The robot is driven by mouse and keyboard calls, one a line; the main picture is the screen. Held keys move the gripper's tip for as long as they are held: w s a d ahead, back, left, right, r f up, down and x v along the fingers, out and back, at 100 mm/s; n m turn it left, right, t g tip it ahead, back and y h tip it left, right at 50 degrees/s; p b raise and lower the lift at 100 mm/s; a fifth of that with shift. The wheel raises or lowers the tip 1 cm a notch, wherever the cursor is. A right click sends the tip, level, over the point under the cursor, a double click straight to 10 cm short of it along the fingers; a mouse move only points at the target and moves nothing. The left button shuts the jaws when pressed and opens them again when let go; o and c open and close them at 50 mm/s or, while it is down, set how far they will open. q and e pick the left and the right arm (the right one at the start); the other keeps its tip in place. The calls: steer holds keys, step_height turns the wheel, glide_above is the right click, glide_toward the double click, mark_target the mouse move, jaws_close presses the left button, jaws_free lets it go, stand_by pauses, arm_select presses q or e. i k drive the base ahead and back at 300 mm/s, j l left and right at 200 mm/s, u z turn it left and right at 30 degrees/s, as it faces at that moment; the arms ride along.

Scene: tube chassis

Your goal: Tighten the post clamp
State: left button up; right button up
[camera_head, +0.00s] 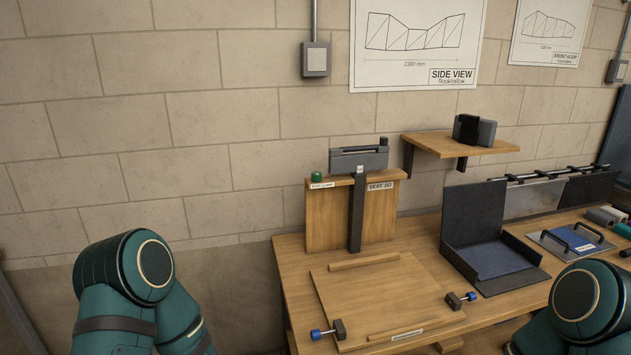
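A wooden seat jig board (325,220) stands upright at the back of the bench. A dark vertical post (357,215) runs up its front and carries a grey block (359,159) with a slot and a small dark knob at its top right. A green knob (316,177) sits at the board's top left, above a small white label (321,185) whose words are hard to read. I cannot tell how tight any clamp is. Only upper links of my two arms show, at the lower left and lower right; neither gripper is in view.
A dark angled stand (490,250) and a blue handled plate (572,240) stand to the right. A wall shelf (455,146) holds a dark object.

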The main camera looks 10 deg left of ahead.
mark_target(317, 176)
steer(key=k+z, duration=0.1)
steer(key=z, duration=0.6)
steer(key=k+l+z, duration=0.1)
steer(key=z, duration=0.25)
steer(key=j+z, duration=0.5)
steer(key=j, duration=1.2)
steer(key=k+j, duration=0.15)
steer(key=j, duration=0.8)
